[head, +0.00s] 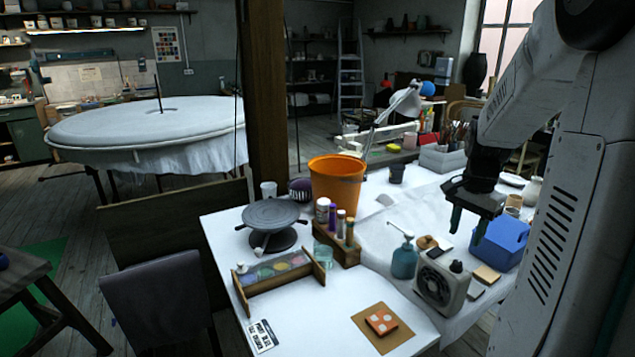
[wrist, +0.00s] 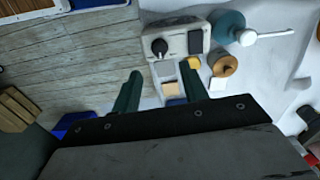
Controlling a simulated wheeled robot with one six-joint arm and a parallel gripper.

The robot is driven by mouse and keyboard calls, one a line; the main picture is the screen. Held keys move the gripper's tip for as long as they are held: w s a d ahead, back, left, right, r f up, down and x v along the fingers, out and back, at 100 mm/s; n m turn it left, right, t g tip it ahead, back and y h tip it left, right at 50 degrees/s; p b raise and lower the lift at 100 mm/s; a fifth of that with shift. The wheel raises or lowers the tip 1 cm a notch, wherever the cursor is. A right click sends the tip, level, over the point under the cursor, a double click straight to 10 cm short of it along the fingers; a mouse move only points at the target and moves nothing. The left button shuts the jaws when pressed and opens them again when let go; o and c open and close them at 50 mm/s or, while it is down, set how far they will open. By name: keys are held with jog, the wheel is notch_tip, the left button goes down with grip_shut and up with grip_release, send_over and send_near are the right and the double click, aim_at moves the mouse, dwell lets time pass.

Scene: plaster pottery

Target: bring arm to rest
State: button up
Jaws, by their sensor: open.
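My gripper (head: 467,224) hangs from my arm at the right of the head view, fingers pointing down over the right part of the white table (head: 222,225). In the wrist view my gripper (wrist: 160,70) shows two dark green fingers spread apart, with nothing held between them. In the head view it is above and behind a grey box-shaped device with a knob (head: 440,282), and left of a blue box (head: 500,243). The device also shows in the wrist view (wrist: 177,40), beyond the fingers. The exact height above the table is hard to tell.
A teal pump bottle (head: 404,262), an orange bucket (head: 336,188), a grey turntable (head: 271,213) and a wooden rack of jars (head: 336,247) stand on the table. An orange block (head: 381,320) lies on a brown board near the front. Wooden floor (wrist: 70,60) shows beside the table.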

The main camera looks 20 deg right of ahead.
jog(key=s+a+r+n, duration=0.2)
jog(key=s+a+n, duration=0.2)
jog(key=a, duration=0.6)
jog(key=s+a+r+n+t, duration=0.1)
jog(key=s+a+r+n, duration=0.2)
jog(key=a+n, duration=0.4)
jog(key=s+a+r+n, duration=0.2)
jog(key=s+a+n, duration=0.3)
jog(key=a, duration=0.8)
jog(key=shift+s+a+r, duration=0.2)
jog(key=shift+s+r, duration=0.15)
jog(key=shift+s, duration=0.1)
